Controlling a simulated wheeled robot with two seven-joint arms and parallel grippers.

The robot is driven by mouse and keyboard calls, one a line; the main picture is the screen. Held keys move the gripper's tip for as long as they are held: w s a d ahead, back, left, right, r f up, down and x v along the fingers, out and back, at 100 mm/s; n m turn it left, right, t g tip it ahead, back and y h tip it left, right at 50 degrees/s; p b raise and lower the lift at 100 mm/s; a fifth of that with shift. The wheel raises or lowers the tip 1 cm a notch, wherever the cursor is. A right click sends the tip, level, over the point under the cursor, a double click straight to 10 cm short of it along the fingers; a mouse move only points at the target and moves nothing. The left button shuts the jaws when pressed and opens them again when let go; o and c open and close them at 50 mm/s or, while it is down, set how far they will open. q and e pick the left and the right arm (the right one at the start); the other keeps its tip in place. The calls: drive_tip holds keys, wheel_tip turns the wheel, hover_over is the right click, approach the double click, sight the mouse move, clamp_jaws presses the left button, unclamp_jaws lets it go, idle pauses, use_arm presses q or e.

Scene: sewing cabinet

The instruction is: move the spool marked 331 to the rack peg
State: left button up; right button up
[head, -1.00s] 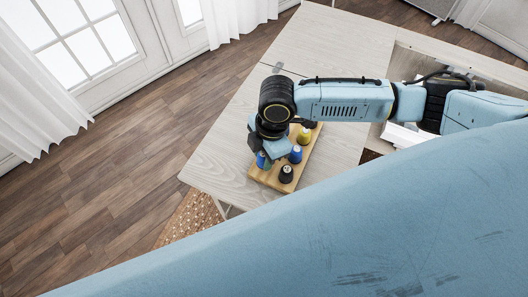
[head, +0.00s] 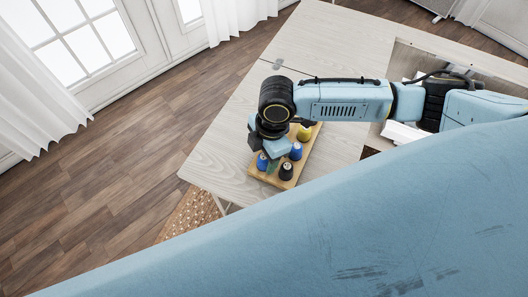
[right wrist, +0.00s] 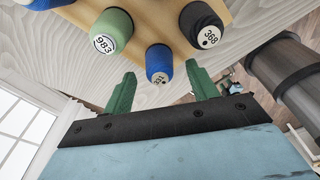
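A blue spool (right wrist: 158,62) is in the right wrist view, its end label small and tilted; it seems to read 331. My right gripper (right wrist: 161,72) is open, its two green fingers to either side of that spool's near end. I cannot tell whether they touch it. In the head view my right gripper (head: 272,167) is low over the wooden board (head: 312,151), among the spools. Two blue spools show there, one at the left (head: 262,161) and one at the right (head: 296,151). The rack peg cannot be made out. My left gripper is not in view.
A green spool (right wrist: 111,32) marked 983 and a black spool (right wrist: 201,25) marked 368 flank the blue one closely. A yellow spool (head: 304,132) stands farther back on the board. The pale table (head: 222,150) is clear left of the board.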

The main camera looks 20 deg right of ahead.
wheel_tip(320, 180, up, 13)
drive_tip(key=d+p, duration=0.2)
drive_tip(key=shift+r, duration=0.15)
idle(0.7)
